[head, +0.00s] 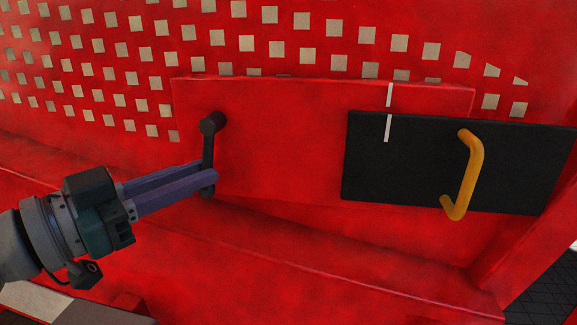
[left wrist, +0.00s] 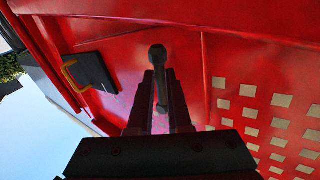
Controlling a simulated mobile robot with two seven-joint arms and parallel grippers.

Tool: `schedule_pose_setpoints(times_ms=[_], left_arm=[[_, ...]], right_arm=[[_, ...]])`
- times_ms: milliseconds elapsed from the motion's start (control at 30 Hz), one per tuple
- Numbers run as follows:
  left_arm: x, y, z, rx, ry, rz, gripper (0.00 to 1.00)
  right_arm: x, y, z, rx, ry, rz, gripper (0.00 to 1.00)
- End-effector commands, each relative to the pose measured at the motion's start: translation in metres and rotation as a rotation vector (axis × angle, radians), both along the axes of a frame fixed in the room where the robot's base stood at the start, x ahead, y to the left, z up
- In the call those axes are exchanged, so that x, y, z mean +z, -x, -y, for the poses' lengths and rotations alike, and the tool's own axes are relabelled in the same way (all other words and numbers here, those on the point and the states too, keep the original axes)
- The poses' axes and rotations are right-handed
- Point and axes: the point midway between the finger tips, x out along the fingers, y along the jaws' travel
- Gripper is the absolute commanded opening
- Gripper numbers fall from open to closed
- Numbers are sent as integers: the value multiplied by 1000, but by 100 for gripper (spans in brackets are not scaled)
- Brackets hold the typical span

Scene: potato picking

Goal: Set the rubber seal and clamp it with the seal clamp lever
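A dark lever (head: 208,150) stands out from the left end of a flat red plate (head: 280,140). I take it for the seal clamp lever. It hangs down from a round knob. My left gripper (head: 210,178) has its fingers on either side of the lever's lower part and looks shut on it. In the left wrist view the lever (left wrist: 159,85) lies between the fingertips (left wrist: 160,100). A black slab (head: 410,165) with a yellow handle (head: 467,175) overlaps the plate's right end. I cannot tell whether it is the rubber seal. My right gripper is out of view.
A short white line (head: 390,95) on the red plate stands almost above another white line (head: 387,128) on the black slab. A red wall with square holes (head: 190,61) rises behind. A red ledge (head: 300,260) runs below the plate.

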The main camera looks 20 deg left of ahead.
Motion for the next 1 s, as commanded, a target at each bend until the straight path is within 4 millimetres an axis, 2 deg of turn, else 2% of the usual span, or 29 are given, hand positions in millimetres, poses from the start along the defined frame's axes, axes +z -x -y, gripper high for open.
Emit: schedule_pose_setpoints(times_ms=[33,133,1000], left_arm=[[0,0,0,0,0,0,10],[0,0,0,0,0,0,0],[0,0,0,0,0,0,0]], right_arm=[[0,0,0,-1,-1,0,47],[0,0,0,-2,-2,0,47],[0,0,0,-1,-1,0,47]])
